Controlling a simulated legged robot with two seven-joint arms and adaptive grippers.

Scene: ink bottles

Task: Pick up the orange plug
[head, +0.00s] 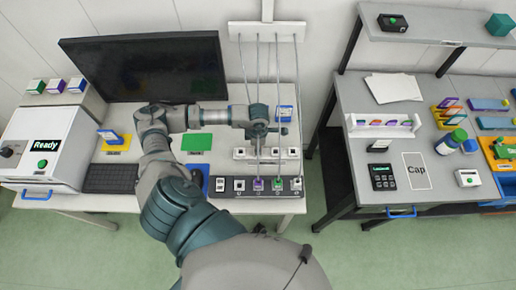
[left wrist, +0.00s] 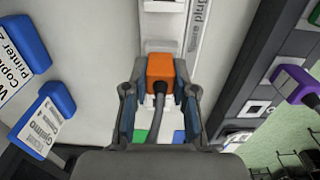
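The orange plug (left wrist: 160,69) stands upright in the left wrist view, with a dark cable running from it toward my gripper. My left gripper (left wrist: 160,100) is open, with one finger on each side of the plug. A gap shows between the finger pads and the cable. The plug appears to sit at a white power strip (left wrist: 163,42). In the head view my left gripper (head: 264,130) is over the desk by the white strip (head: 243,153) and hides the plug. My right gripper is not in view.
A dark socket strip (head: 225,186) with purple (head: 258,185) and green (head: 278,184) plugs lies in front. Hanging cables run past my gripper. A monitor (head: 150,68), blue-based label stands (head: 109,136) and a printer (head: 47,145) are to the left.

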